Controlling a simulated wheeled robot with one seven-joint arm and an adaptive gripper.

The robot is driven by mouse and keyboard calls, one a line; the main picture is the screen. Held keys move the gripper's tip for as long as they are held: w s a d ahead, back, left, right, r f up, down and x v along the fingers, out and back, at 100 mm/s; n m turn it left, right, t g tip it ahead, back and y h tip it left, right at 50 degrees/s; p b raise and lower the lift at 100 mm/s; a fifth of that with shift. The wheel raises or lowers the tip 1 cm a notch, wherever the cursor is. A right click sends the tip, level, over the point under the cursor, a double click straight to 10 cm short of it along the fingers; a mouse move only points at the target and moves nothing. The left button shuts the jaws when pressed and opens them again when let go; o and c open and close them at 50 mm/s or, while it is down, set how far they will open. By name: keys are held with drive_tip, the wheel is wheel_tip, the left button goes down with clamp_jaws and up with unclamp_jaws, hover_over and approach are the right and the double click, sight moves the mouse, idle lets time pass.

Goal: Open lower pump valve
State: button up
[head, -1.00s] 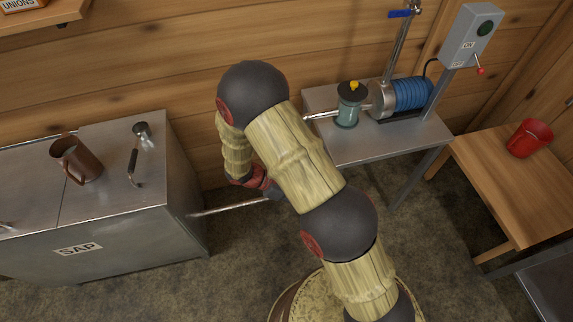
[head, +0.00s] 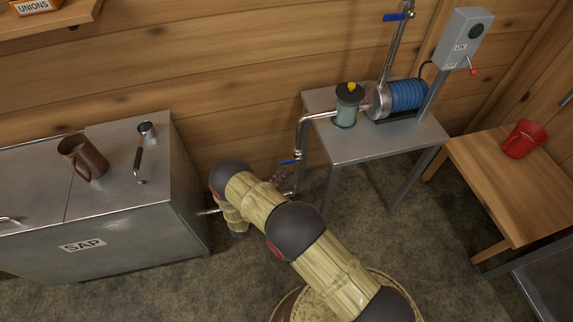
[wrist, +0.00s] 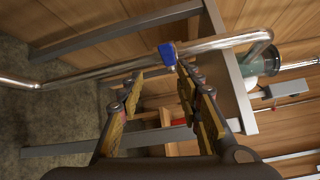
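The lower pump valve has a blue handle (head: 289,162) on the steel pipe that rises beside the pump table. In the wrist view the blue handle (wrist: 167,52) lies just beyond my fingertips, closer to the right finger. My gripper (wrist: 160,76) is open, with its two fingers apart and nothing between them. I cannot tell whether a fingertip touches the handle. In the head view my gripper is mostly hidden behind my arm, just below the valve. The pump (head: 402,95) sits on the metal table (head: 375,145).
An upper valve with a blue handle (head: 397,16) is on the pipe above the pump. The metal SAP tank (head: 135,230) stands left, with a brown pitcher (head: 84,157) on top. A switch box (head: 464,38) and a red bucket (head: 525,139) are at right. Table legs stand near my gripper.

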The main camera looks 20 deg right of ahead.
sight(286, 163)
drive_tip(key=shift+w+d+r+n+t+b, duration=0.2)
drive_tip(key=shift+w+d+n+b, duration=0.25)
drive_tip(key=shift+w+d, duration=0.5)
drive_tip(key=shift+w+d+r+n+t+b, duration=0.2)
drive_tip(key=shift+w+d+n+b, duration=0.3)
drive_tip(key=shift+w, duration=0.65)
drive_tip(key=shift+w+d+r+n+t+b, duration=0.1)
drive_tip(key=shift+w+d+r+n+b, duration=0.25)
drive_tip(key=shift+w+d, duration=0.65)
drive_tip(key=shift+f, duration=0.15)
drive_tip(key=c, duration=0.3)
clamp_jaws()
